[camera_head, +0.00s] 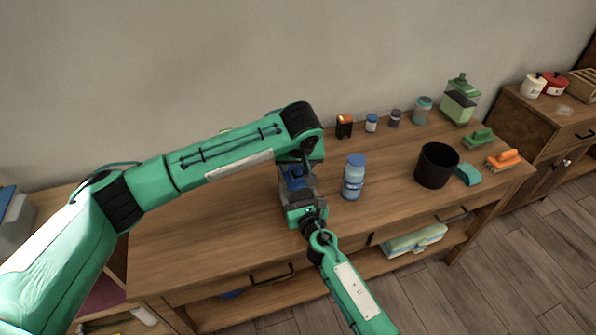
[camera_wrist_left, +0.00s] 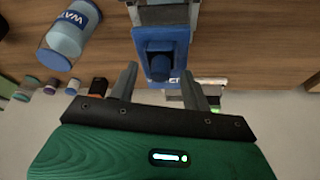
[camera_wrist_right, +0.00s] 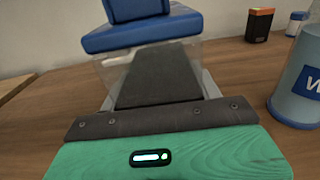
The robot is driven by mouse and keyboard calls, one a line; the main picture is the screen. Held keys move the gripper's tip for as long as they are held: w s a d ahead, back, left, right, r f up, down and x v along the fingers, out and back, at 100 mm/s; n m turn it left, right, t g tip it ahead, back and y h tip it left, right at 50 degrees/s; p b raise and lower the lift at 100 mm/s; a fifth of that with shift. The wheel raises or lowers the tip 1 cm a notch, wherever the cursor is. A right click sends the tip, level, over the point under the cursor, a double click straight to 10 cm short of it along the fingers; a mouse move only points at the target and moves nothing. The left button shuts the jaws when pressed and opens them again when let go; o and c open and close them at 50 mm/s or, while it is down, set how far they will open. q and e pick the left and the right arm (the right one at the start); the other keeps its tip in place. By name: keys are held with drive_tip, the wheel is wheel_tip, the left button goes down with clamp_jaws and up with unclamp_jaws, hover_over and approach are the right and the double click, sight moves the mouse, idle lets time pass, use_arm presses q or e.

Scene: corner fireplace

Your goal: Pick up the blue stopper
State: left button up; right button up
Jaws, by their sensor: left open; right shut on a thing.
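The blue stopper (camera_head: 293,178) sits on top of a clear container (camera_wrist_right: 190,52), with a raised knob on a wider blue base. It also shows in the left wrist view (camera_wrist_left: 160,64) and the right wrist view (camera_wrist_right: 140,38). My right gripper (camera_head: 305,212) is shut on the container's body, below the stopper, on the wooden table. My left gripper (camera_head: 296,163) is above the stopper, pointing down. In the left wrist view its open fingers (camera_wrist_left: 160,80) lie on either side of the knob; I cannot tell whether they touch it.
A blue-capped water bottle (camera_head: 353,182) stands just right of the container. A black cup (camera_head: 434,170), teal sponge (camera_head: 468,174), brushes (camera_head: 503,159) and several small jars (camera_head: 371,124) stand farther right. The tabletop (camera_head: 210,235) left of the container is clear.

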sight(298, 167)
use_arm(q)
drive_tip(key=shift+f, duration=0.1)
drive_tip(key=shift+c, duration=0.2)
drive_tip(key=c, duration=1)
wheel_tip(298, 167, up, 10)
drive_tip(key=shift+r, duration=0.1)
clamp_jaws()
use_arm(e)
drive_tip(key=o, duration=1.2)
drive_tip(key=shift+o, duration=0.2)
drive_tip(key=shift+o, duration=1.2)
